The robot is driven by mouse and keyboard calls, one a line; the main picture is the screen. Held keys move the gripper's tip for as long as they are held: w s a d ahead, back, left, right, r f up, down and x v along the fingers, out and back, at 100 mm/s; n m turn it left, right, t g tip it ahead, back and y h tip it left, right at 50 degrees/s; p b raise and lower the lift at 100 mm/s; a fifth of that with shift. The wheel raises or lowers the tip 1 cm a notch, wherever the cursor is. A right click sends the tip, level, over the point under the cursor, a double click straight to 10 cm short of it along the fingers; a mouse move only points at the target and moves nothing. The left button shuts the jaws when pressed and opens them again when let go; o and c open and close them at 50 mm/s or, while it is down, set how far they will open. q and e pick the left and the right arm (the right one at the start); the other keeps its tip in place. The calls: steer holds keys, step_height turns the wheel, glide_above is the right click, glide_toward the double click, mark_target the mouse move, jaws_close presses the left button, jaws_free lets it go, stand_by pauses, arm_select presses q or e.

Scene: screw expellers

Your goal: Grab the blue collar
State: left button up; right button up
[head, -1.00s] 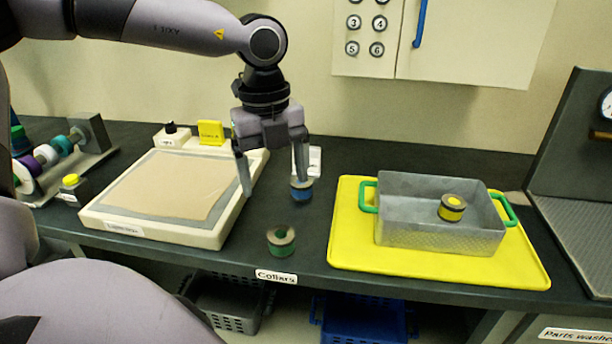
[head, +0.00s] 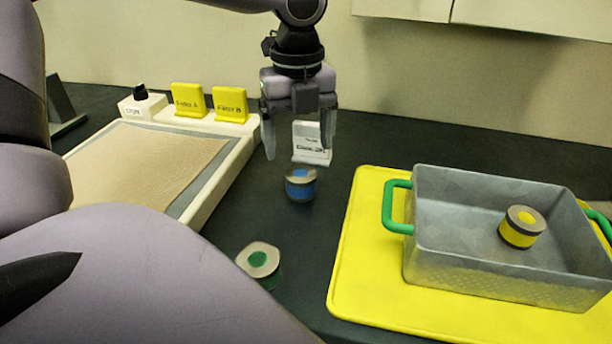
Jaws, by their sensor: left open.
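The blue collar (head: 300,187), a short cylinder with a blue band and metal ends, stands on the dark bench near the middle of the head view. My left gripper (head: 298,148) points down with its two fingers spread, open and empty. In the picture its fingertips are just above and behind the collar, apart from it. One finger is to the left, the other partly in front of a white label card (head: 312,142). My right gripper is not in view.
A green collar (head: 260,262) stands nearer, partly behind my arm. A metal tray with green handles (head: 470,268) holds a yellow collar (head: 521,227) on a yellow mat (head: 350,262). A framed sand-coloured panel (head: 205,208) with yellow cards (head: 230,104) is left.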

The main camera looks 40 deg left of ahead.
mark_target(301, 173)
arm_select(q)
step_height(301, 173, down, 7)
steer(key=shift+f, duration=0.15)
stand_by(0.4)
steer(key=shift+w, duration=0.1)
steer(key=c, duration=1.3)
